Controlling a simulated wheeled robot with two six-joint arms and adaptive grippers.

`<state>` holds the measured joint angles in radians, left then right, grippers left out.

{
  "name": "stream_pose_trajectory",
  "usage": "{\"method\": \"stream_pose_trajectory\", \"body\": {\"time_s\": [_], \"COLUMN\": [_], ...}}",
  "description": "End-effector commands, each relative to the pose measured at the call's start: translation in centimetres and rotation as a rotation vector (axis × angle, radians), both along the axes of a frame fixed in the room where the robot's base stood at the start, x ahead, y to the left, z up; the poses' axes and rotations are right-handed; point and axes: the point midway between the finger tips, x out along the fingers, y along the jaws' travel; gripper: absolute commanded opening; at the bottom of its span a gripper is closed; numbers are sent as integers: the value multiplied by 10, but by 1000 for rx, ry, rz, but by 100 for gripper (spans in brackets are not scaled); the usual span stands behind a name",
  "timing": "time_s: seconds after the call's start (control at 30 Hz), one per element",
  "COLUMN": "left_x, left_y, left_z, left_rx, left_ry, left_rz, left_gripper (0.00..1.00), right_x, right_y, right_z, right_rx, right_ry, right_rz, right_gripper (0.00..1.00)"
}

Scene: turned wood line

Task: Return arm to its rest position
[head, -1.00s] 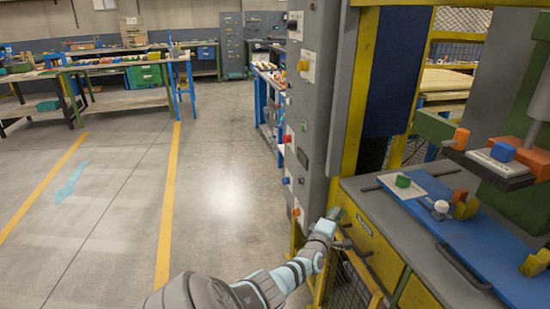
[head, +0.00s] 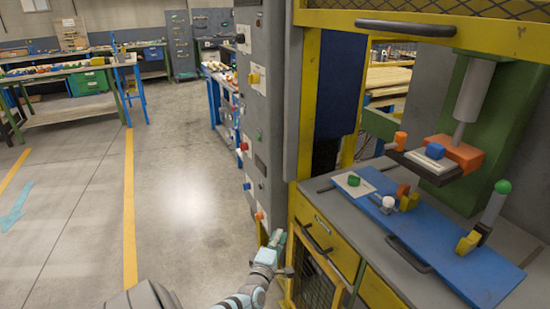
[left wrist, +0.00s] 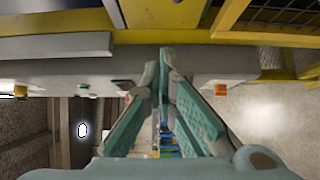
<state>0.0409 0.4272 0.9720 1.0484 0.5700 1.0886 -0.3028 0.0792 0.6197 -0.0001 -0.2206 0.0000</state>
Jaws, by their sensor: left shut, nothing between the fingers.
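My left arm comes in from the bottom of the head view. Its gripper (head: 277,239) is beside the lower end of the grey control cabinet (head: 262,120), close to the yellow frame of the machine. In the left wrist view the gripper's teal-padded fingers (left wrist: 165,62) meet at their tips, with nothing between them. The cabinet's grey side runs across just beyond the tips; I cannot tell whether they touch it. My right gripper is not in view.
A yellow-framed press stands at right, with a blue plate (head: 440,250) carrying small parts and a grey worktop. A yellow drawer (head: 318,232) with a dark handle is right of the gripper. Open floor (head: 185,190) lies left, with benches behind.

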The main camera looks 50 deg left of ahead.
Motion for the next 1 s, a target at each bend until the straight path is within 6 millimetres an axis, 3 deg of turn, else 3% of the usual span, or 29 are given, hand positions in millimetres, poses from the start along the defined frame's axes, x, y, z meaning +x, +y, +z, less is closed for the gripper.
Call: {"method": "stream_pose_trajectory", "body": {"time_s": [0.13, 0.47, 0.57, 0.63, 0.67, 0.7, 0.77, 0.8, 0.87, 0.9, 1.0], "left_x": [-10, -8, -4, -20, -34, -56, -100, -133, -188, -225, -311], "left_y": [-6, -9, -30, -57, -69, -85, -110, -126, -148, -163, -198], "left_z": [-1, -5, -43, -96, -121, -156, -205, -234, -271, -290, -322], "left_rx": [0, 45, 313, 520, 601, 706, 842, 917, 1006, 1054, 1106], "left_ry": [-1, 43, 344, 610, 722, 869, 1067, 1183, 1331, 1413, 1548], "left_rz": [1, -10, -153, -306, -379, -487, -662, -783, -964, -1086, -1340], "left_gripper": [0, 0, 0, 0, 0, 0, 0, 0, 0, 0, 0], "right_x": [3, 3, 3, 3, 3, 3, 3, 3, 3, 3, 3], "right_y": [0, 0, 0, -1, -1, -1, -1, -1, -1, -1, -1], "right_z": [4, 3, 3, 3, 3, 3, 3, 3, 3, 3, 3], "right_rx": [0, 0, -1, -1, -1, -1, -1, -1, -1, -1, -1], "right_ry": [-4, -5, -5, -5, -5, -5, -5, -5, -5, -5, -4], "right_rz": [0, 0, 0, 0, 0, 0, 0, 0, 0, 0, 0], "right_gripper": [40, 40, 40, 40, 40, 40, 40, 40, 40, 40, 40]}}
